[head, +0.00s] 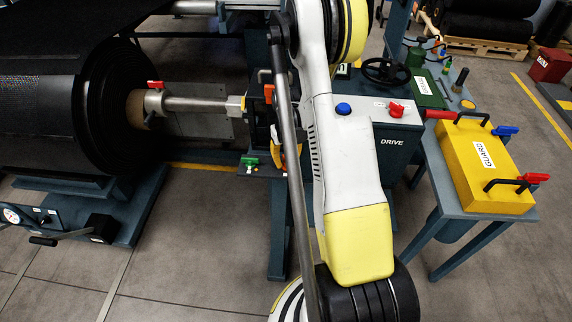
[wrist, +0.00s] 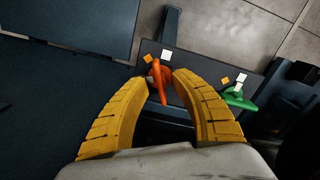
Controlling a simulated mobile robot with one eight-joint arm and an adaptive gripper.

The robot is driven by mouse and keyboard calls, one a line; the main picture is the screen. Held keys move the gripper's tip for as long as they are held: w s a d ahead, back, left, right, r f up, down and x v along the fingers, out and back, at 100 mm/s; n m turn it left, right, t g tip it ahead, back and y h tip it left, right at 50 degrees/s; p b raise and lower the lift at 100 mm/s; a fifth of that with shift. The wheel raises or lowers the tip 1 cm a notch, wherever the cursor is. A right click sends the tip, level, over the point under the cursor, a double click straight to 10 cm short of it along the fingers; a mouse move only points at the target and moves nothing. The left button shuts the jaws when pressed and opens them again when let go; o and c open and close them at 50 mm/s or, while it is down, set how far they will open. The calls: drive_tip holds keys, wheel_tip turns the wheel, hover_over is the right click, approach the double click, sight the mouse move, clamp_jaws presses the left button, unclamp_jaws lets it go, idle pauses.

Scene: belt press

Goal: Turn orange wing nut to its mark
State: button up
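The orange wing nut (wrist: 161,82) sits on a dark plate between the tips of my gripper (wrist: 160,79) in the wrist view. One wing points down in the picture, between the yellow fingers. The fingertips are close on both sides of the nut; I cannot tell whether they press on it. A small orange square (wrist: 147,58) and a white square (wrist: 167,55) lie on the plate just past the nut. In the head view my gripper (head: 289,156) is partly behind my arm, by the press frame, and the orange nut is not clearly visible there.
A green wing nut (wrist: 238,97) with its own orange and white squares is to the right in the wrist view; it also shows in the head view (head: 249,162). A roller shaft (head: 195,104) and black belt roll (head: 95,110) are left. A guard table (head: 440,195) stands right.

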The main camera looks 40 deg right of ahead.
drive_tip(key=shift+f, duration=0.25)
clamp_jaws()
